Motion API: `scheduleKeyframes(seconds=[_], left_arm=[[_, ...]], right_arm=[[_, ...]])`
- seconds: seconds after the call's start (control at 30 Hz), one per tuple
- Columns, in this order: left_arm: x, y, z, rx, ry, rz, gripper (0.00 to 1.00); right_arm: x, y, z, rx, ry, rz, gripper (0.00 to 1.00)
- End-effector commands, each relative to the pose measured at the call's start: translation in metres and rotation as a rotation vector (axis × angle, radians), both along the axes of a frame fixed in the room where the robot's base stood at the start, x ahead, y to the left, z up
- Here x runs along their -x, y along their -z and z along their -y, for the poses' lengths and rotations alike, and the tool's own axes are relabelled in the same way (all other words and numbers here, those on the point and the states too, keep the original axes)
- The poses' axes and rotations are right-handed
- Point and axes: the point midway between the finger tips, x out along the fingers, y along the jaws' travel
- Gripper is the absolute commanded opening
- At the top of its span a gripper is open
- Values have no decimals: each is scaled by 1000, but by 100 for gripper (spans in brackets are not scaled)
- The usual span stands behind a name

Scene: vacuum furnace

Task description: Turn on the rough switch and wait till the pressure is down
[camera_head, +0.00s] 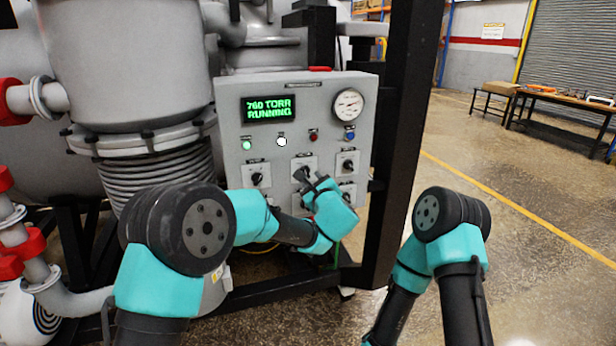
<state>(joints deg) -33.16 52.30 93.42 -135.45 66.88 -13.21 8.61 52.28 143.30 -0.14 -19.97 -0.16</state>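The grey control panel (228,125) faces me in the camera_head view. Its green display (268,109) reads "760 TORR RUNNING". A round pressure gauge (348,104) is at its upper right. Rotary switches sit below: a left one (257,179), a middle one (304,172) and a right one (347,165), with a lower row partly hidden by my arm. Labels are too small to read, so I cannot tell which is the rough switch. My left gripper (311,183) is right at the middle switch; contact and finger opening are unclear. My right gripper is out of view.
A green lamp (247,145), white lamp (281,141), red lamp (314,136) and blue lamp (350,134) line the panel. A black frame post (403,130) stands just right of it. Pipes and a bellows (160,172) are at left.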

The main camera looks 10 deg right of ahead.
Motion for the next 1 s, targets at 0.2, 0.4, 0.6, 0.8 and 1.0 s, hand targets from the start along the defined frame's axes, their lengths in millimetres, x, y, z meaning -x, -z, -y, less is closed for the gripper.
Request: scheduleKeyframes(seconds=[0.2,0.4,0.6,0.8,1.0], left_arm=[[-34,1,-4,0,-1,0,37],[-49,0,-6,0,0,0,37],[-51,0,-6,-1,1,0,37],[-50,0,-6,0,1,0,29],[-50,0,-6,0,1,0,9]], right_arm=[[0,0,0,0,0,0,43],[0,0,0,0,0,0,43],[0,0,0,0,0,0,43],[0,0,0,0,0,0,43],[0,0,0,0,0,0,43]])
